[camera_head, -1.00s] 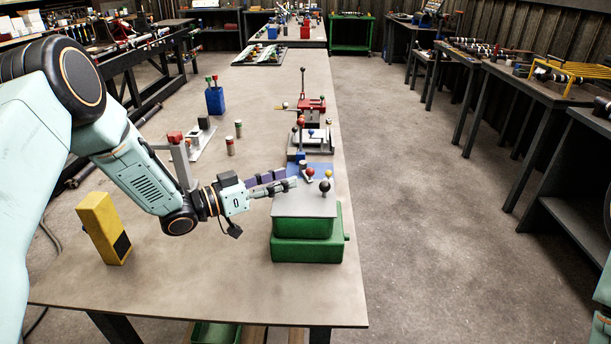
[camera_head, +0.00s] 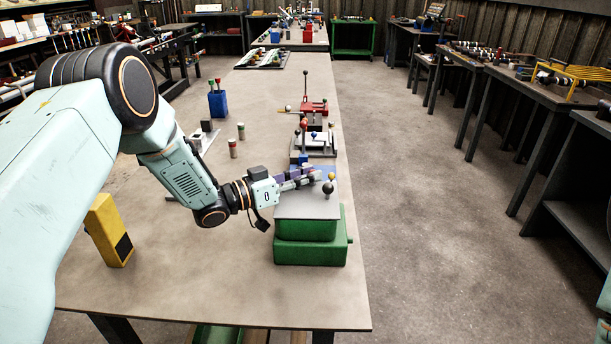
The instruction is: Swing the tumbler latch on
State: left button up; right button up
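A green box (camera_head: 310,251) with a flat grey top plate (camera_head: 300,205) stands near the right edge of the long bench. On the plate's far right corner are a dark ball knob (camera_head: 328,188) and a smaller yellow ball knob (camera_head: 332,176). I cannot tell for sure which part is the tumbler latch. My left gripper (camera_head: 313,177) reaches in from the left, its fingertips just left of these knobs. Contact and finger gap are too small to tell. The fingers partly hide the blue plate (camera_head: 329,171) behind. My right gripper is out of view.
Beyond stand a grey fixture with levers (camera_head: 315,141) and a red fixture (camera_head: 315,106). A yellow block (camera_head: 108,230) stands at the left, a blue holder (camera_head: 218,104) farther back. Bare bench top lies left of the green box. Open floor lies to the right.

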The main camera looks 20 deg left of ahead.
pick_arm(q)
jog(key=shift+d+r, duration=0.15)
jog(key=shift+d, duration=0.05)
grip_shut()
jog(key=shift+a, duration=0.1)
jog(key=shift+a+h, duration=0.1)
jog(key=shift+h, duration=0.2)
jog(key=shift+a+m+g+h+b, duration=0.3)
jog(key=shift+m+g+h+b, duration=0.15)
jog(key=shift+m+g+h, duration=0.55)
jog(key=shift+g, duration=0.3)
jog(key=shift+o, duration=2.4)
grip_release()
jog(key=shift+s, duration=0.1)
